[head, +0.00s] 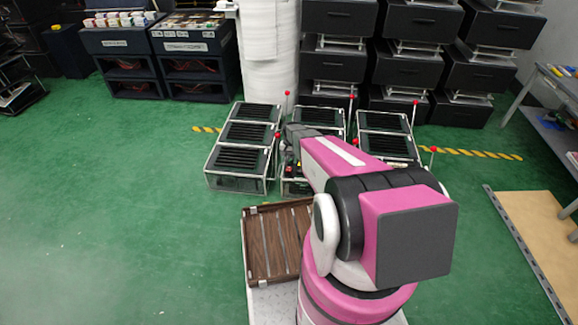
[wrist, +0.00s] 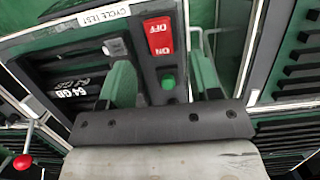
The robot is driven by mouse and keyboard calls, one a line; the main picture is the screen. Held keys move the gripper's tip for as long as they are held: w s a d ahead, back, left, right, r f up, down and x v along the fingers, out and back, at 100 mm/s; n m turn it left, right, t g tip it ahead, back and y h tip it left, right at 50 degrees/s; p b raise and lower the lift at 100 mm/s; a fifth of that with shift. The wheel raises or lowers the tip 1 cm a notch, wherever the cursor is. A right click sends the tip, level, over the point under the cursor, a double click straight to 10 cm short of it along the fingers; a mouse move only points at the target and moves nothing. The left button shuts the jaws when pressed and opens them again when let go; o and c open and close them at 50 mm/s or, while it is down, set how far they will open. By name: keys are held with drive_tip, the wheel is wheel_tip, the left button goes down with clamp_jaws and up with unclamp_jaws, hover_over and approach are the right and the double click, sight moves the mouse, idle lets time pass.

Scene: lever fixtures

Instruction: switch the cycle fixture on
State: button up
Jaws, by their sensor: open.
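The cycle fixture (wrist: 70,58) fills the upper left of the wrist view, with a white label (wrist: 104,15) starting "CYCLE". On its dark panel is a red plate (wrist: 159,36) marked OFF and ON, upside down in this view. A green round part (wrist: 168,83) sits beside the ON end. My gripper (wrist: 158,80) is open, its two fingers on either side of the green part, with nothing held. I cannot tell whether they touch the panel. In the head view my arm hides most of the fixture under my gripper (head: 298,133).
Black-slatted fixtures stand at left (head: 240,150) and right (head: 385,140), with several red-ball levers (head: 351,97). One red ball (wrist: 22,162) shows low left in the wrist view. A brown slatted tray (head: 268,240) lies nearer me. Green floor is clear at left.

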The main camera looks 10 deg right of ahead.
drive_tip(key=v, duration=0.6)
drive_tip(key=s+a+r+n+t, duration=0.1)
drive_tip(key=s+r+n+t, duration=0.1)
drive_tip(key=s+r, duration=2.2)
drive_tip(key=shift+s+a+r+n+t+h, duration=0.15)
drive_tip(key=shift+s+r+n+t+h, duration=0.2)
drive_tip(key=shift+s+n, duration=0.4)
